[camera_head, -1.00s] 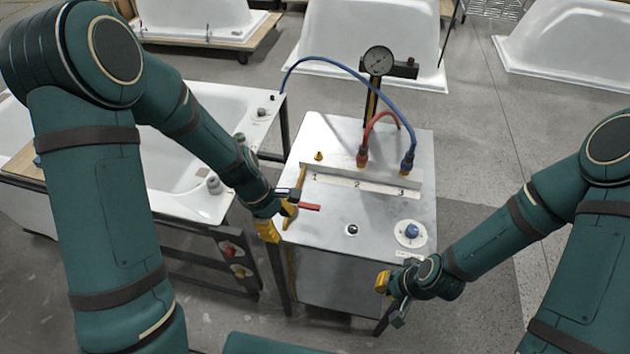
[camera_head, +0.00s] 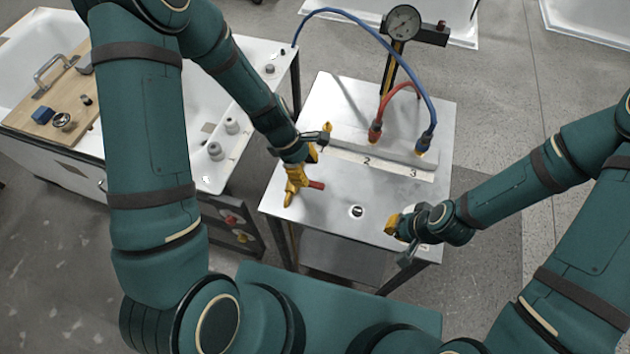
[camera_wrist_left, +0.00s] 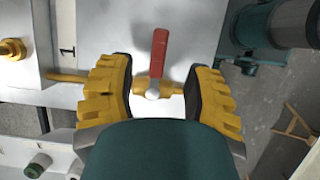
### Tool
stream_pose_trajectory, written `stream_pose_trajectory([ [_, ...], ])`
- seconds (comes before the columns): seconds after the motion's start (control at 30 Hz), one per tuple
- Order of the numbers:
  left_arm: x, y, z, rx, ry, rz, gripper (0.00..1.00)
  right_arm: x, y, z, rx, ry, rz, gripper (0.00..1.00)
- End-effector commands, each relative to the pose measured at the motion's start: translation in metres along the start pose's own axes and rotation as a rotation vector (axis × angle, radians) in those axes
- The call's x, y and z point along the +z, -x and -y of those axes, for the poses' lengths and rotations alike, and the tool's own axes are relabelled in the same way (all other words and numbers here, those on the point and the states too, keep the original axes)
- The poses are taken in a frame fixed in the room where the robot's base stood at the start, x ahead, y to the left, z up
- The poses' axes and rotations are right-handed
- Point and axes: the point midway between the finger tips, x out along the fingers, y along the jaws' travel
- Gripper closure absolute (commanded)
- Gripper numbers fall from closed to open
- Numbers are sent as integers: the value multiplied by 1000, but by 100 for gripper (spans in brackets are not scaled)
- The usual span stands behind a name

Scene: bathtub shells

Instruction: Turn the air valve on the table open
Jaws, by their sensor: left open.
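The air valve has a red lever handle (camera_wrist_left: 158,55) and a brass body (camera_wrist_left: 152,87) with a pale round nut. In the left wrist view it sits between the two yellow fingers of my left gripper (camera_wrist_left: 158,95), which is open, with a gap on both sides. The lever points away from the wrist, crossing the brass pipe. In the head view the red handle (camera_head: 316,185) sticks out right of my left gripper (camera_head: 297,186), which hides the valve body. My right gripper (camera_head: 398,236) is over the table's right front edge, its opening unclear.
The metal table (camera_head: 320,205) carries a numbered strip (camera_head: 385,163), a red hose (camera_head: 397,92), a blue hose (camera_head: 372,32) and a gauge (camera_head: 403,22). A white tub (camera_head: 225,105) with a wooden board (camera_head: 50,110) stands left.

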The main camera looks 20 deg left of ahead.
Motion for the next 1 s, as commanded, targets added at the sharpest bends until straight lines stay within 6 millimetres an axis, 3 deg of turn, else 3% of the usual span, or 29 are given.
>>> stream_pose_trajectory([
  [0.1, -1, -24, 1, -4, 3, 1, 50, 0, -2, -1, 0, 0, 0, 100],
  [0.3, 0, -50, 0, -1, 2, 0, 50, 1, -4, -2, 0, -1, -1, 100],
  [0.77, 0, -60, 0, 1, 1, 0, 50, 1, -4, -2, 0, -1, -1, 100],
  [0.93, 0, -60, 0, 1, 1, 0, 100, 1, -4, -2, 0, -1, -1, 100],
  [1.0, 0, -60, 0, 1, 1, 0, 100, 1, -4, -2, 0, -1, -1, 100],
])
